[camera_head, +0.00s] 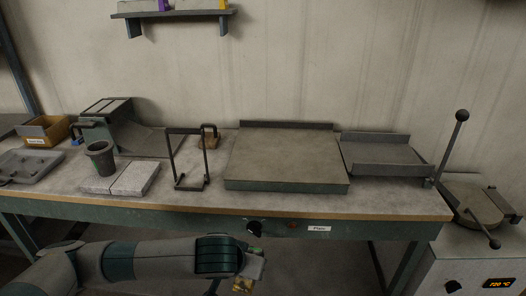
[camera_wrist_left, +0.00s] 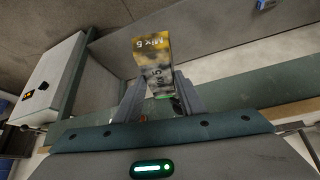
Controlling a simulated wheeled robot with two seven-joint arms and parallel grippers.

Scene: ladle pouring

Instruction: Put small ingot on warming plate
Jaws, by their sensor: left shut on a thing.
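My left gripper (camera_head: 254,268) is in front of the bench and below its front edge. It is shut on a small yellow and grey block marked "Mix 5", which I take as the small ingot (camera_head: 242,285). In the left wrist view the ingot (camera_wrist_left: 152,62) sticks out between the two fingers (camera_wrist_left: 158,92). The warming plate appears to be the wide, flat slab (camera_head: 285,155) in the middle of the bench, above a small label that seems to read "Plate". Its top is bare. My right gripper is not in view.
A wire stand (camera_head: 190,160) is left of the plate, and a low-walled tray (camera_head: 380,155) is right of it. A dark cup (camera_head: 101,158) and pale blocks (camera_head: 120,178) are further left. A lever (camera_head: 450,148) rises by the heater (camera_head: 484,275) at far right.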

